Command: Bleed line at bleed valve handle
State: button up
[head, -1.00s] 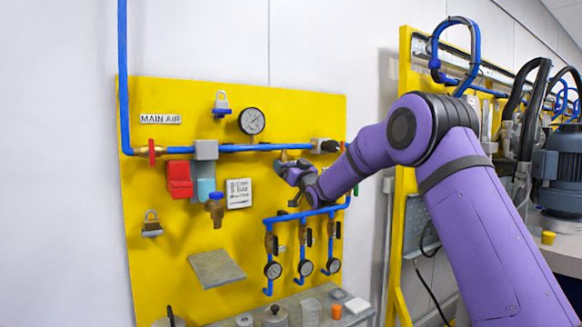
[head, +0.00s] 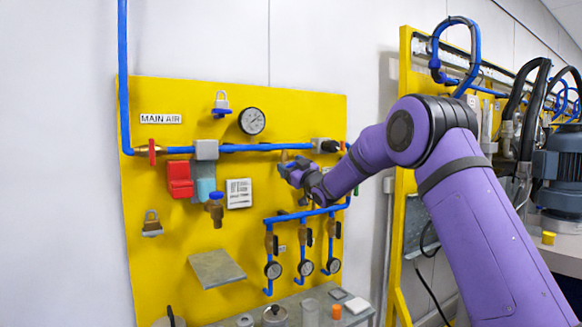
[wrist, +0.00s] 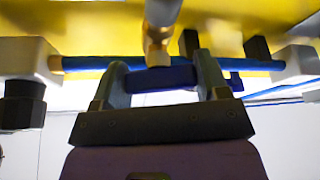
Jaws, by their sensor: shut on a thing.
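The bleed valve shows as a brass fitting (wrist: 158,48) at the top middle of the wrist view, under the blue air line. Its dark blue handle (wrist: 160,79) lies crosswise between the fingers of my gripper (wrist: 163,76), which is shut on it. In the head view my gripper (head: 291,171) is at the yellow panel (head: 160,265), just below the main air pipe (head: 262,148). There my gripper hides most of the valve and its handle.
A round gauge (head: 252,121) sits above the pipe. Branch pipes with several small gauges (head: 305,267) hang below my gripper. A shelf with loose parts is underneath.

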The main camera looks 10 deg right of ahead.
jog(key=n+g+y, duration=0.1)
jog(key=n, duration=0.1)
jog(key=n+y, duration=0.1)
jog(key=n, duration=0.2)
jog(key=shift+g, duration=0.4)
jog(key=n+g+y, duration=0.1)
jog(key=n+g, duration=0.1)
jog(key=n, duration=0.2)
jog(key=shift+n, duration=0.4)
jog(key=n+g, duration=0.1)
jog(key=n, duration=0.3)
jog(key=shift+g, duration=0.3)
jog(key=shift+f+n+g+h, duration=0.15)
jog(key=shift+n+g+h, duration=0.3)
jog(key=shift+n, duration=1.05)
jog(key=o, duration=0.9)
jog(key=shift+o, duration=0.2)
